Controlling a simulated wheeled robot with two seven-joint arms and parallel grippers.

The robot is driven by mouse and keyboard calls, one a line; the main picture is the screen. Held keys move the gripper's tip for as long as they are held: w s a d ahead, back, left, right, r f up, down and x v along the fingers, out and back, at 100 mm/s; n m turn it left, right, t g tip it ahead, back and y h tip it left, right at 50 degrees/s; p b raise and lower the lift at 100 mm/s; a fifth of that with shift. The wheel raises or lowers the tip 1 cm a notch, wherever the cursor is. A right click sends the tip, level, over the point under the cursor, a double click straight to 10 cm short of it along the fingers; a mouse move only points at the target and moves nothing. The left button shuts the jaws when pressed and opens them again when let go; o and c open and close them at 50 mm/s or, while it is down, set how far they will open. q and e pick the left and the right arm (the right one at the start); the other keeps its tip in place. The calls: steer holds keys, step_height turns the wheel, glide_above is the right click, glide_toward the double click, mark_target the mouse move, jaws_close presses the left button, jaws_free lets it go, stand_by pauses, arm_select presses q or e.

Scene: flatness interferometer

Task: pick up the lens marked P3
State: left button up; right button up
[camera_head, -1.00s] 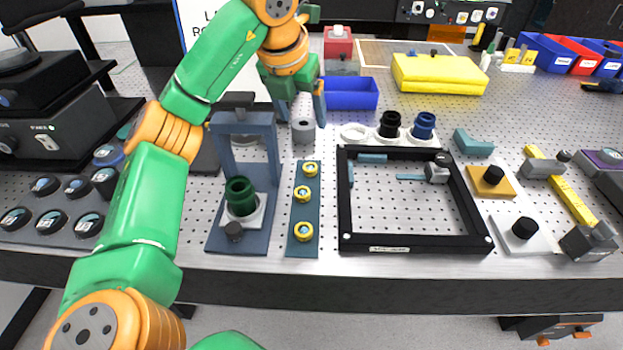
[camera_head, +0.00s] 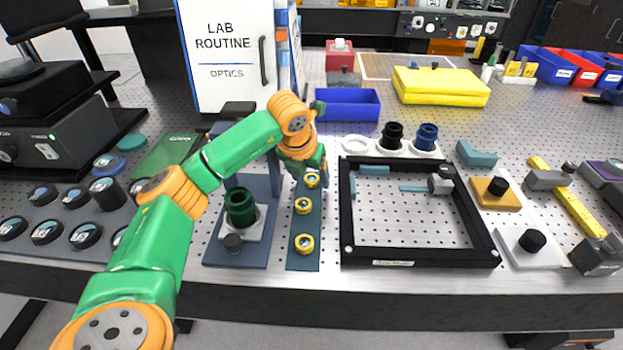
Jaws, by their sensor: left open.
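Three small lenses in yellow rings sit in a row on a blue-grey strip (camera_head: 305,228): a far one (camera_head: 312,180), a middle one (camera_head: 302,205) and a near one (camera_head: 304,243). Several dark-ringed round lenses (camera_head: 46,231) lie on a grey tray at the left. I cannot read P3 on any of them. My left gripper (camera_head: 308,178) is open at the far end of the strip, at the far yellow-ringed lens. The fingertips are small and partly hidden, and I cannot tell if they touch it. My right gripper is not in view.
A blue-grey stand (camera_head: 263,190) with a dark green cylinder (camera_head: 240,207) stands just left of the strip. A black square frame (camera_head: 420,257) lies right of it.

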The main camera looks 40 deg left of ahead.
arm_select(q)
jaws_close()
stand_by(0.3)
